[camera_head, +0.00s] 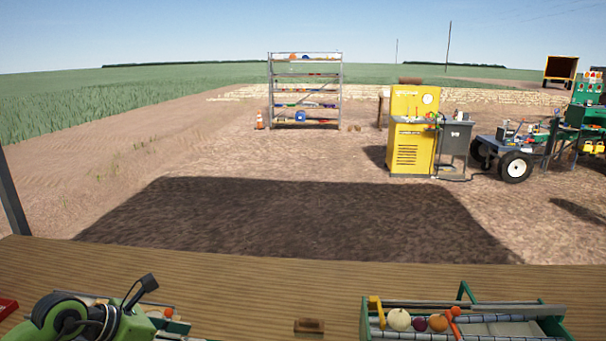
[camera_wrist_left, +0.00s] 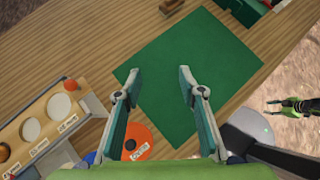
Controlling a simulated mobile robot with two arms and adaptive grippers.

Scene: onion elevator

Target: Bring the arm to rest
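In the head view my left arm's green and black wrist (camera_head: 75,315) is at the lower left, over the table; its fingertips are hard to make out there. In the left wrist view my left gripper (camera_wrist_left: 158,75) is open, its two fingers spread apart with nothing between them. It is above a dark green mat (camera_wrist_left: 225,60) on the wooden table (camera_wrist_left: 95,45).
A green-edged tray (camera_head: 553,311) with onions and tools stands at the table's right. A small brown block (camera_head: 309,325) lies mid-table. A labelled board (camera_wrist_left: 78,88) and an orange disc (camera_wrist_left: 138,135) are near the left gripper. A yellow machine (camera_head: 408,150) stands beyond the table.

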